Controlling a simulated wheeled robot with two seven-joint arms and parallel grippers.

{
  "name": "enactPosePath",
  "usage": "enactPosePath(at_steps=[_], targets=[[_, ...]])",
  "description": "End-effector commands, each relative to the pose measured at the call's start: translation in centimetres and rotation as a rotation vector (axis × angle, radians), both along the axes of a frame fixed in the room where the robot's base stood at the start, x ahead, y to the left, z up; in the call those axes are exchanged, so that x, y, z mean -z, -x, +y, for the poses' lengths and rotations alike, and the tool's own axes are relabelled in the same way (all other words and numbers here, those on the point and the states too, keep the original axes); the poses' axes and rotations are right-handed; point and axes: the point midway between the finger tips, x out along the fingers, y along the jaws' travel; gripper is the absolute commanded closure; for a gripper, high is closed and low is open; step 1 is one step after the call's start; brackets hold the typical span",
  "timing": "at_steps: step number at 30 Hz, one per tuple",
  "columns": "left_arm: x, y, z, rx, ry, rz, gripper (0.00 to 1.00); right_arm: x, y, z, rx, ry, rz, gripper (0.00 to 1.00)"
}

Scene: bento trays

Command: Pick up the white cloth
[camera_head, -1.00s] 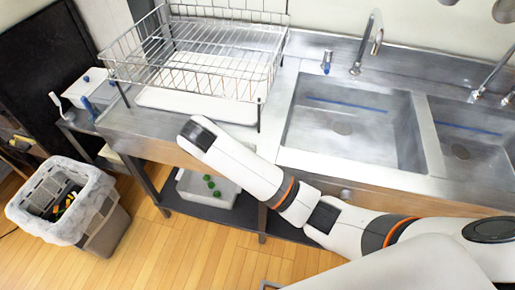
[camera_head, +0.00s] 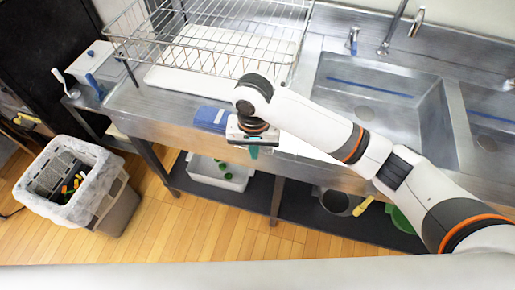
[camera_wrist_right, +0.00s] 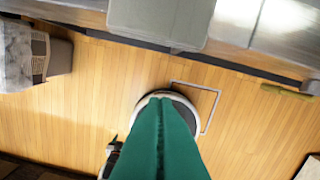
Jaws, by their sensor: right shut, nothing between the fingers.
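My right gripper (camera_head: 253,153) hangs in front of the counter's front edge in the head view, pointing down, with its green fingers partly hidden by the wrist. In the right wrist view the two green fingers (camera_wrist_right: 160,112) lie together with nothing between them, over the wooden floor. I cannot make out the white cloth for certain. A bright white patch (camera_head: 306,147) shows at the counter front just right of the gripper, partly behind my arm; I cannot tell whether it is cloth or glare. My left gripper is not in view.
A wire dish rack (camera_head: 215,45) stands on the steel counter (camera_head: 140,112), left of the sinks (camera_head: 365,110). A blue object (camera_head: 211,119) shows beside my wrist. A white bin (camera_head: 235,180) sits on the lower shelf. A lined trash bin (camera_head: 118,205) stands on the floor at left.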

Motion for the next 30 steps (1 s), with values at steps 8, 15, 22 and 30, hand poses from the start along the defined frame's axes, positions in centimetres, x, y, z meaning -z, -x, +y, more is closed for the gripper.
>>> enactPosePath(at_steps=[8,15,22,30], targets=[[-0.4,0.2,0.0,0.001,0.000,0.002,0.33,6.1,0.0,-0.1,0.003,0.004,0.001,1.00],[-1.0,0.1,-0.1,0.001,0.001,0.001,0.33,7.0,-2.8,-0.3,0.004,0.001,-0.003,1.00],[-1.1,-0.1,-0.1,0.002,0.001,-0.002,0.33,7.1,-4.0,-0.4,0.001,0.000,-0.003,1.00],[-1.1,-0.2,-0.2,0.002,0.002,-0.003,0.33,7.1,-4.0,-0.4,0.001,0.000,-0.002,1.00]])
